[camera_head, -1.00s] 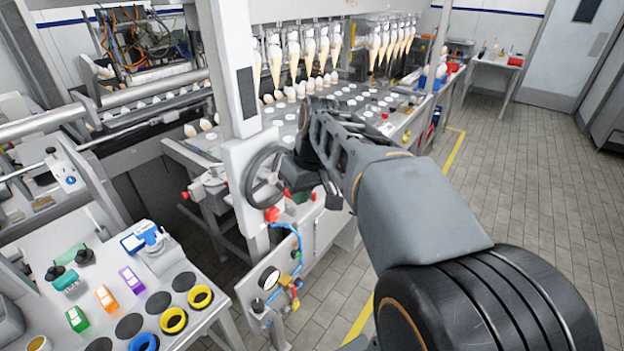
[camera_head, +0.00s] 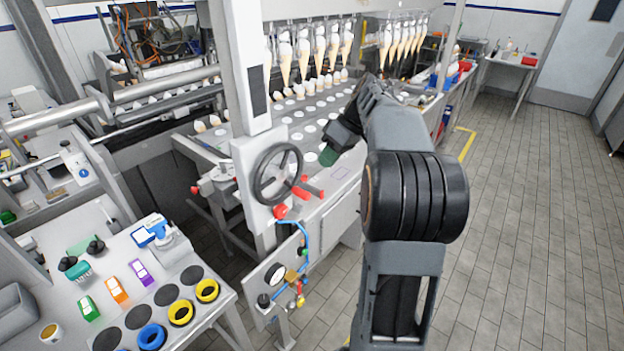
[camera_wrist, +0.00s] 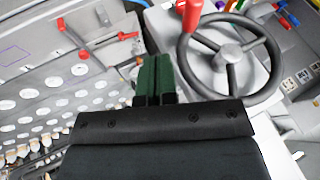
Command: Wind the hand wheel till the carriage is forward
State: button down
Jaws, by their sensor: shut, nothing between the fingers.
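The hand wheel (camera_head: 278,174) is a dark three-spoke wheel on the pale upright post of the machine. It also shows in the wrist view (camera_wrist: 229,56), close by, with a red handle (camera_wrist: 189,14) on its rim. My gripper (camera_head: 330,155) is to the right of the wheel and apart from it in the head view. In the wrist view its green-padded fingers (camera_wrist: 155,68) are together and empty, beside the wheel's rim. I cannot make out which part is the carriage; rows of cones (camera_head: 318,48) hang over the plate with round holes (camera_head: 312,112).
Red knobs (camera_head: 308,187) and a pressure gauge (camera_head: 275,273) sit below the wheel. A bench (camera_head: 225,300) with coloured rings and small boxes stands at the lower left. The tiled floor (camera_head: 530,210) on the right is clear.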

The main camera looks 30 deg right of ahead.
aim_at(284, 178)
jog(key=s+a+f+p, duration=0.1)
jog(key=a+f, duration=0.3)
jog(key=a, duration=0.1)
jog(key=shift+f, duration=0.1)
dwell(0.4)
